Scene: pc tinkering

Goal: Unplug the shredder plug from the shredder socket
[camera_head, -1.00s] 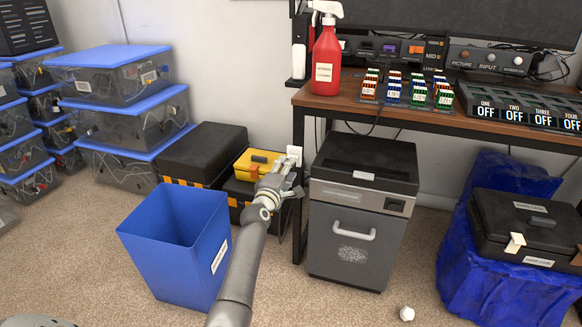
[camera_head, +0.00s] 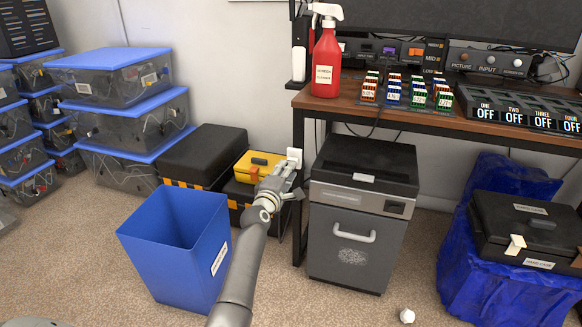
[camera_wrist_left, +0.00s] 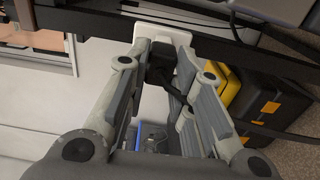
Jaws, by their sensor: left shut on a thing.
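My left gripper (camera_head: 287,172) is at the white shredder socket (camera_head: 294,157) on the wall, left of the desk leg. In the left wrist view the gripper (camera_wrist_left: 168,80) is shut on the black shredder plug (camera_wrist_left: 160,70), which sits between the fingers with its dark cable behind. The white socket (camera_wrist_left: 166,34) shows just beyond the plug. The plug looks right up against it; I cannot tell how deep its pins sit. In the head view the gripper hides the plug. My right gripper is not in view.
The grey shredder (camera_head: 358,215) stands right of the gripper, under the desk (camera_head: 440,112). A blue bin (camera_head: 177,240) stands to the left. A yellow case (camera_head: 257,167) and black cases (camera_head: 204,153) are close behind the arm. Carpet in front is mostly clear.

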